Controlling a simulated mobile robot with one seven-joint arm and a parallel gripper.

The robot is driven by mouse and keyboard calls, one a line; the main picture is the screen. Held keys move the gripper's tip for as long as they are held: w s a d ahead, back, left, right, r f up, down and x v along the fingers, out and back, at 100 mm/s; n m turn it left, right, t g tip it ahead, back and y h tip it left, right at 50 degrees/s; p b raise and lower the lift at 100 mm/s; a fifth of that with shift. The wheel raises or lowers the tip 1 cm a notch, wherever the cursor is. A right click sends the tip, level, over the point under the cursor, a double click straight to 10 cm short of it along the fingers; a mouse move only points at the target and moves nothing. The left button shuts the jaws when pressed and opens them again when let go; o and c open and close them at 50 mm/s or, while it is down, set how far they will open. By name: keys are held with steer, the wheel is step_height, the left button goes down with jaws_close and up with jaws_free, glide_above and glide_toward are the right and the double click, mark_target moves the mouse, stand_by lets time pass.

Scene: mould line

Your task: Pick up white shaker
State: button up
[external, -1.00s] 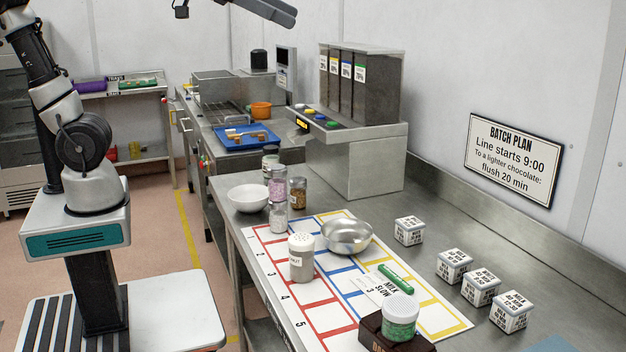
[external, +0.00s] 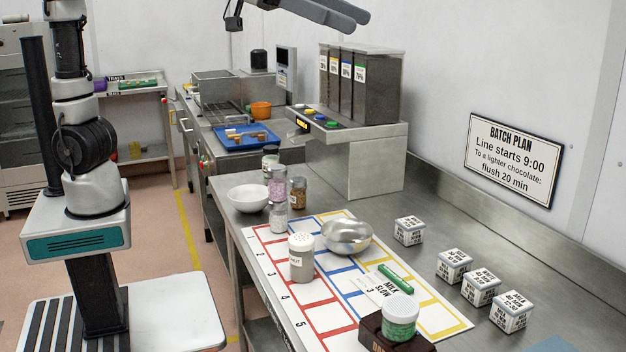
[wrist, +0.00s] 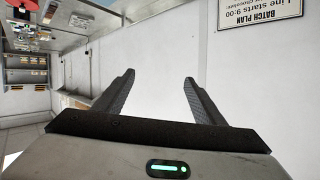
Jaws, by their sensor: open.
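A shaker with a white domed lid (external: 301,258) and a greyish body with a white label stands upright on the left part of the marked mat. A smaller shaker with pale contents (external: 277,219) stands behind it; I cannot tell for certain which of the two is the white shaker. In the wrist view my gripper (wrist: 159,76) is open and empty, facing the wall. No shaker can be made out in the wrist view.
A metal bowl (external: 347,237) sits right of the lidded shaker. A white bowl (external: 248,198), a pink-filled jar (external: 297,192) and other jars stand behind. A green-labelled jar (external: 400,318) stands on a brown block in front. Several white labelled boxes (external: 408,231) line the right.

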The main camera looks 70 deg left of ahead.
steer(key=s+a+f+n+g+y, duration=0.1)
steer(key=s+a+f+g+y, duration=0.15)
steer(key=f, duration=0.75)
steer(key=s+a+f+g+y, duration=0.15)
steer(key=a+f, duration=0.25)
steer(key=f, duration=0.5)
steer(key=g+y, duration=0.2)
steer(key=g, duration=0.1)
glide_toward(297, 237)
steer(key=shift+n, duration=0.4)
steer(key=b+x, duration=0.2)
steer(key=x, duration=0.5)
steer(key=shift+s+b, duration=0.1)
steer(key=shift+b, duration=0.3)
steer(key=shift+b+x, duration=0.95)
steer(key=shift+x, duration=1.95)
steer(key=shift+a, duration=0.1)
steer(key=shift+c, duration=0.5)
steer(key=c, duration=1.1)
